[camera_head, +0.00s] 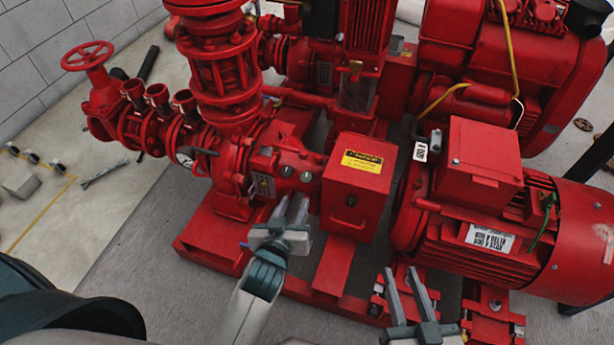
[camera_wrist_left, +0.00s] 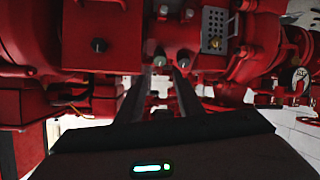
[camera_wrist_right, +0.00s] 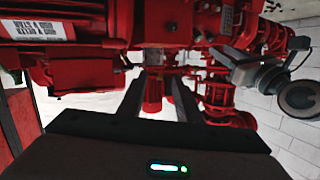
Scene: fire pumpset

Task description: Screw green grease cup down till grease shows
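Two small grey-green round caps, a left cap (camera_head: 287,171) and a right cap (camera_head: 306,177), sit on the red bearing housing between pump and red box. The caps also show in the left wrist view, one (camera_wrist_left: 160,61) and the other (camera_wrist_left: 183,60), just beyond the fingertips. No grease can be made out. My left gripper (camera_head: 292,202) is open and empty, just in front of and below the caps, apparently apart from them. My right gripper (camera_head: 402,274) is open and empty, low before the motor base.
A red box (camera_head: 358,190) with a yellow label stands right of the caps. A red motor (camera_head: 490,235) with a green strip (camera_head: 543,220) lies further right. Open floor (camera_head: 130,225) lies left of the red base.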

